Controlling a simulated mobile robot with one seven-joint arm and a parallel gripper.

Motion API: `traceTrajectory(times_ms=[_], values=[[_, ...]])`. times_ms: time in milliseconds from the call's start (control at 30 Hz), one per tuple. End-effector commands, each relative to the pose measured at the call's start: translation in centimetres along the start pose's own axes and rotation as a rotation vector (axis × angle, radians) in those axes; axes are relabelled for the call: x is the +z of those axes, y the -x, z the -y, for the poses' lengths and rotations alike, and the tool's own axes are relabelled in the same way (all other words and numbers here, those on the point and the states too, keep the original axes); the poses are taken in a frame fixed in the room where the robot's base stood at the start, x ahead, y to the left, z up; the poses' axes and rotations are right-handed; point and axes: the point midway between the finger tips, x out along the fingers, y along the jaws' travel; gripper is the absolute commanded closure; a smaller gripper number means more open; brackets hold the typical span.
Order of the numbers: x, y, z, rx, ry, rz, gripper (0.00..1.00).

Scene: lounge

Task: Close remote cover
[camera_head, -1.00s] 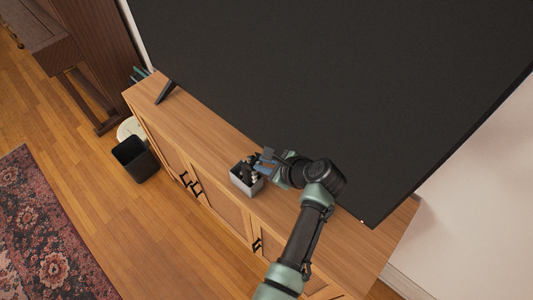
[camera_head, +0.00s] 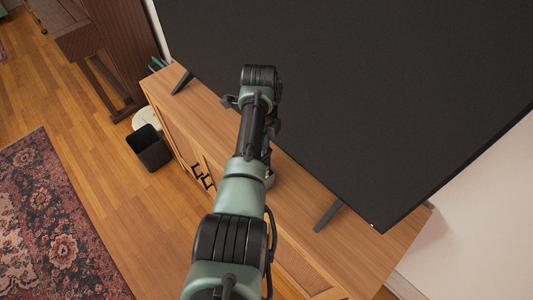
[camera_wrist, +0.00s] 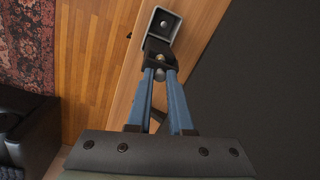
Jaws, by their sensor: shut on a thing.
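My gripper (camera_wrist: 160,66) has two blue fingers that converge in the wrist view. They are shut on a dark item (camera_wrist: 157,47) with pale rounded ends, at the near edge of a grey open box (camera_wrist: 177,13). I cannot tell whether this item is the remote, and no remote cover can be made out. Another dark piece with a round end (camera_wrist: 164,23) is inside the box. In the head view my arm hides the fingertips and most of the box; only a bit of the box (camera_head: 270,180) shows beside the arm.
The box stands on a wooden cabinet (camera_head: 300,190). A large dark television screen (camera_head: 370,90) rises behind it, with a stand foot (camera_head: 328,216) to the right. A black bin (camera_head: 148,150) and a patterned rug (camera_head: 55,225) are on the floor at left.

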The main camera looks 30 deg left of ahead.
Motion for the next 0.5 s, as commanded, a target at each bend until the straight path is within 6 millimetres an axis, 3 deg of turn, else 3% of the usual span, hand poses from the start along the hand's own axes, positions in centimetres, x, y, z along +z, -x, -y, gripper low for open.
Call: traceTrajectory(times_ms=[33, 500], values=[[0.30, -0.83, 0.07, 0.005, 0.003, -0.022, 1.00], [1.27, -0.84, 0.25, 0.060, 0.014, -0.181, 1.00]])
